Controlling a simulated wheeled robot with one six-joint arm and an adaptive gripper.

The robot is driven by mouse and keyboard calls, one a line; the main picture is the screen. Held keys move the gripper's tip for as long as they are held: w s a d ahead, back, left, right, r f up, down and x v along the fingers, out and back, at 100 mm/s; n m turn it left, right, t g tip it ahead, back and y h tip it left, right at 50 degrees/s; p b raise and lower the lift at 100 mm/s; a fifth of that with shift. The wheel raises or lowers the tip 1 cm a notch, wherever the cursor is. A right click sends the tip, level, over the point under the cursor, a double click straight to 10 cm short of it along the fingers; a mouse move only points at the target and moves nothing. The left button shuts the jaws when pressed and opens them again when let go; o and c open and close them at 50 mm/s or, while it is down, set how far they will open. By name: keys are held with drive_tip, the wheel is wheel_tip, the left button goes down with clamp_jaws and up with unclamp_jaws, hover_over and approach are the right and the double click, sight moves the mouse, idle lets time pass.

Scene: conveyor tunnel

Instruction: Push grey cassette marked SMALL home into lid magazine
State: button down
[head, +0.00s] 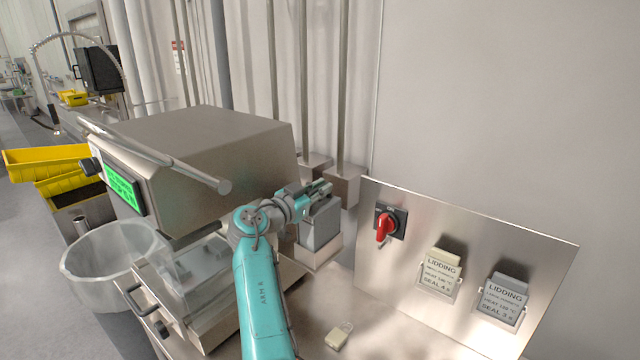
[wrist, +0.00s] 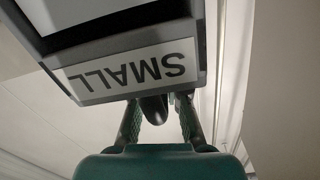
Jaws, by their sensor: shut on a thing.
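The grey cassette (head: 320,228) stands upright at the back of the steel worktop, right of the sealing machine. Its lower end sits in a pale metal holder (head: 318,254), which looks like the lid magazine. How deep it sits is not clear. My gripper (head: 319,188) is at the cassette's top. In the wrist view, the cassette (wrist: 125,45) fills the upper left, with its SMALL label (wrist: 130,70) upside down. My gripper (wrist: 155,104) is shut on a dark knob-like part at the cassette's edge. The magazine's inside is hidden.
The sealing machine (head: 200,150) with a green screen stands close on the left. A steel panel (head: 400,270) on the right carries a red rotary switch (head: 386,226) and two LIDDING tags. A small cream tag (head: 339,336) lies on the worktop in front.

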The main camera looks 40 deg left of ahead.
sight(320, 202)
drive_tip(key=shift+f, duration=1.75)
drive_tip(key=c, duration=1.1)
unclamp_jaws()
drive_tip(key=shift+s+f, duration=0.1)
drive_tip(key=s, duration=0.7)
drive_tip(key=shift+s, duration=0.15)
